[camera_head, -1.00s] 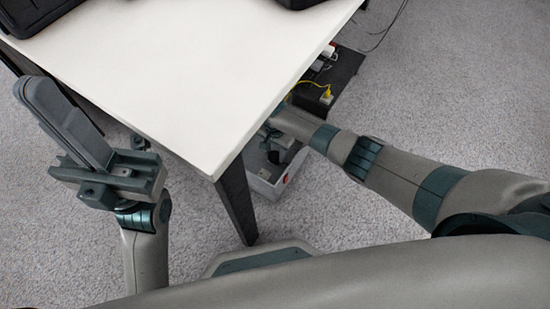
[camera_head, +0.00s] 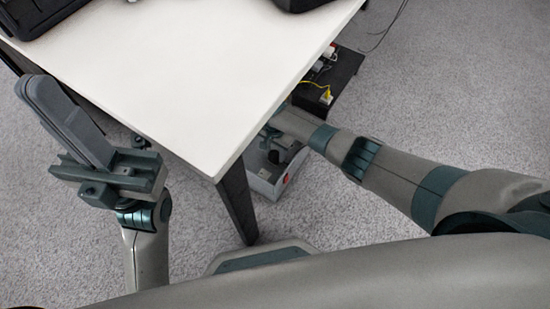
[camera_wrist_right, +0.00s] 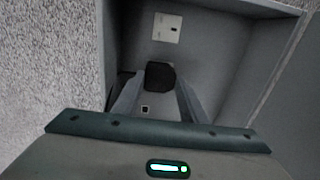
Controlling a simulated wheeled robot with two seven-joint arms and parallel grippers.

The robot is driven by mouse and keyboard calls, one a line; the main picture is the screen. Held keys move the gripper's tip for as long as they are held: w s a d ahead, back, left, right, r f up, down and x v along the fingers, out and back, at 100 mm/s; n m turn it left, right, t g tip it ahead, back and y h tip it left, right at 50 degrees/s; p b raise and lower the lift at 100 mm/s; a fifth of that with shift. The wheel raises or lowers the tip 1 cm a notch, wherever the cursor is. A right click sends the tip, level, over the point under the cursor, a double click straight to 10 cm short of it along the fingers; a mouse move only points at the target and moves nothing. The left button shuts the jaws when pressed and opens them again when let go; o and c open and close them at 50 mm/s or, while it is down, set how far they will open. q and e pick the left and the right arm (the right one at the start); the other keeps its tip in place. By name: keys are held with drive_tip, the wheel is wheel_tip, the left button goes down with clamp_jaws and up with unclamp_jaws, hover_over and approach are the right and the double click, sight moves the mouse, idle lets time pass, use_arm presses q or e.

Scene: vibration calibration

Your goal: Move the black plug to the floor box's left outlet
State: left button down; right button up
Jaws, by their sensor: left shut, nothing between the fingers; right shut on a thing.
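The black plug (camera_wrist_right: 160,75) is between the fingers of my right gripper (camera_wrist_right: 160,90), which is shut on it. In the right wrist view the plug is inside the grey floor box (camera_wrist_right: 218,45). A pale outlet plate (camera_wrist_right: 166,28) shows on the box's inside, beyond the plug and apart from it in the picture. I cannot tell whether the plug touches an outlet. In the head view the floor box (camera_head: 264,184) stands on the carpet by the table leg, partly hidden by the table and my right arm. My left gripper (camera_head: 42,90) is shut and empty, left of the table.
The white table (camera_head: 190,80) overhangs part of the box, and its dark leg (camera_head: 237,200) stands just left of it. A black power strip unit (camera_head: 335,80) with a yellow cable (camera_head: 318,87) lies beyond my right arm. The carpet at right is clear.

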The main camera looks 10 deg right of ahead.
drive_tip(key=shift+s+r+p, duration=0.2)
drive_tip(key=shift+r+p, duration=0.15)
drive_tip(key=shift+p, duration=0.2)
idle(0.4)
drive_tip(key=shift+w+r, duration=0.15)
idle(0.5)
drive_tip(key=shift+r+p, duration=0.3)
drive_tip(key=shift+p, duration=0.35)
idle(0.4)
